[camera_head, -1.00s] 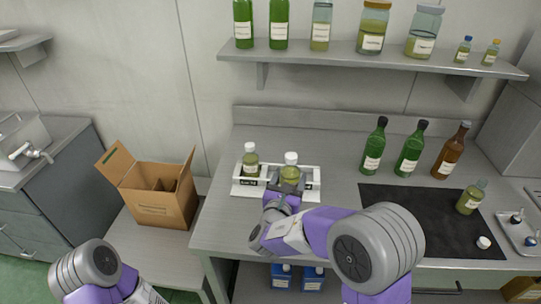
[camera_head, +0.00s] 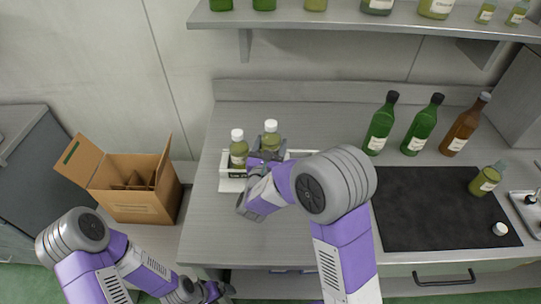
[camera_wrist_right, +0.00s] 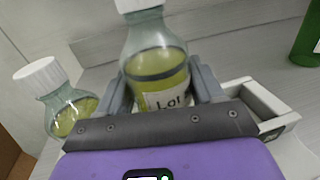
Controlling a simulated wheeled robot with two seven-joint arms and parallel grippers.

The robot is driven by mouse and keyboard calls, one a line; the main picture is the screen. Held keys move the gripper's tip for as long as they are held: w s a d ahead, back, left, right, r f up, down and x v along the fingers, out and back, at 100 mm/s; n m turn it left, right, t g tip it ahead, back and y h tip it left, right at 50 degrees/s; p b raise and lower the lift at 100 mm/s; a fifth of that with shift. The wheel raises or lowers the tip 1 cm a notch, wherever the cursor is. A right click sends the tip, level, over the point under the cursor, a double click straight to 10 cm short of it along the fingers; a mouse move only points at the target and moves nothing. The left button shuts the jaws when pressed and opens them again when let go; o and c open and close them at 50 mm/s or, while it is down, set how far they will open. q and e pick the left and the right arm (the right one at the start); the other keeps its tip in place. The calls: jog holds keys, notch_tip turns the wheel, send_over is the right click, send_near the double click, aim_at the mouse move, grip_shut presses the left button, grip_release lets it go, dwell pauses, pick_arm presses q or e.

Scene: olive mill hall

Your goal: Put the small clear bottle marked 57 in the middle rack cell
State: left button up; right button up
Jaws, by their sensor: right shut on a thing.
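My right gripper (camera_head: 266,157) is shut on a small clear bottle (camera_head: 271,134) with a white cap and yellow-green liquid. In the right wrist view this bottle (camera_wrist_right: 157,65) stands nearly upright between the fingers. Its label shows "Lot"; the number is not readable. The white rack (camera_head: 232,185) is below and around it; the bottle is over the middle part, but its base is hidden, so I cannot tell whether it is seated. A similar capped bottle (camera_head: 238,150) stands in the left cell. The right cell (camera_wrist_right: 262,100) looks empty. My left gripper (camera_head: 210,292) is low at the bottom edge, its jaws unclear.
Two green bottles (camera_head: 381,125) and a brown bottle (camera_head: 465,127) stand to the right. A dark mat (camera_head: 430,215) holds a tilted bottle (camera_head: 487,179) and a white cap (camera_head: 499,229). An open cardboard box (camera_head: 130,205) is at left. A shelf (camera_head: 350,22) overhangs the back.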

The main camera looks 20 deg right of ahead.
notch_tip(320, 180, down, 4)
jog(key=shift+w+r+b, duration=0.1)
jog(key=shift+r+b, duration=0.05)
jog(key=shift+b, duration=0.4)
jog(key=shift+r, duration=0.15)
jog(key=o, duration=0.9)
jog(key=shift+f, duration=0.25)
jog(key=o, duration=0.4)
jog(key=shift+r, duration=0.2)
jog(key=shift+s+a, duration=0.25)
jog(key=shift+s, duration=0.1)
jog(key=p+v, duration=0.1)
jog(key=v, duration=1)
jog(key=shift+s, duration=0.2)
